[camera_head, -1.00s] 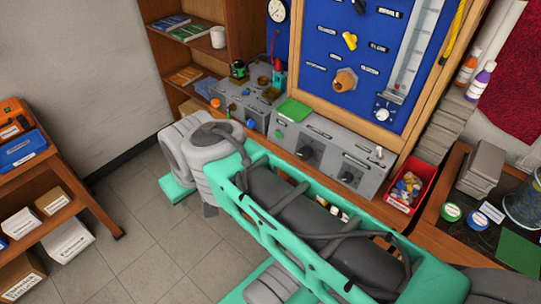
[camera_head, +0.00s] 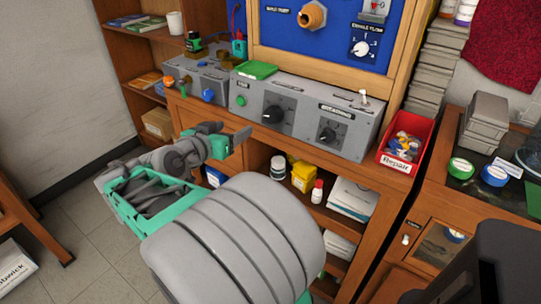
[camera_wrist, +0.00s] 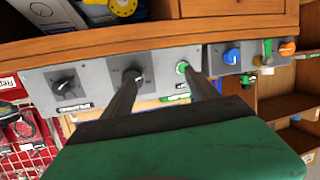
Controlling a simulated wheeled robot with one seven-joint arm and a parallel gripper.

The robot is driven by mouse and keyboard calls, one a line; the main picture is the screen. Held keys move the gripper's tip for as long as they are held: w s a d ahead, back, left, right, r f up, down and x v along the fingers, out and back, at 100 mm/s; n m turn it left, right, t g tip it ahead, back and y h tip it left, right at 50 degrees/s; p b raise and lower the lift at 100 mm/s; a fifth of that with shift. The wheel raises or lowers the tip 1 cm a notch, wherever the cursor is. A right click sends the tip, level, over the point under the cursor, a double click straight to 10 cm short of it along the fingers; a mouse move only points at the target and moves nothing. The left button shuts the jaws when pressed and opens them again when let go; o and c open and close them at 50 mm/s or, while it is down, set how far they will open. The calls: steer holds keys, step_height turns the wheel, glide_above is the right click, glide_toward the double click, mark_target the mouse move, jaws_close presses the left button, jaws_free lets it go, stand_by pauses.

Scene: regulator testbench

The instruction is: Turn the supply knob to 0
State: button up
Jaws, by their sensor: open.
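A grey console in the head view carries a large black knob (camera_head: 273,114) left of centre and a smaller black knob (camera_head: 328,133) on the right. Their labels are too small to read surely, so I cannot tell which is the supply knob. In the wrist view the picture is turned over: the large knob (camera_wrist: 134,75) shows just beyond one finger, the smaller knob (camera_wrist: 64,83) at the left. My gripper (camera_head: 228,131) is open and empty, in front of the console's lower left end. It also shows in the wrist view (camera_wrist: 162,80), its fingers pointing at the console.
A red bin (camera_head: 405,140) stands right. Open shelves with bottles (camera_head: 303,173) lie below.

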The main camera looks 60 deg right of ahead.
mark_target(271, 118)
steer(key=s+d+g+h+b, duration=0.1)
steer(key=s+d, duration=0.1)
steer(key=d, duration=0.1)
steer(key=s+d+m+g+h+b, duration=0.1)
steer(key=s+d, duration=0.1)
steer(key=d, duration=0.2)
steer(key=s+d+m+g+h+b, duration=0.1)
steer(key=s+d, duration=0.1)
steer(key=d, duration=0.1)
steer(key=shift+s+d+f, duration=0.15)
steer(key=shift+d+f, duration=0.1)
steer(key=shift+d, duration=0.15)
steer(key=shift+c, duration=0.6)
steer(key=c, duration=1.2)
steer(key=shift+r+n+p, duration=0.25)
steer(key=shift+n+p, duration=0.5)
steer(key=shift+n, duration=0.05)
steer(key=shift+c, duration=0.2)
steer(key=shift+n+p, duration=0.4)
steer(key=shift+n, duration=0.2)
steer(key=shift+f+n+t, duration=0.3)
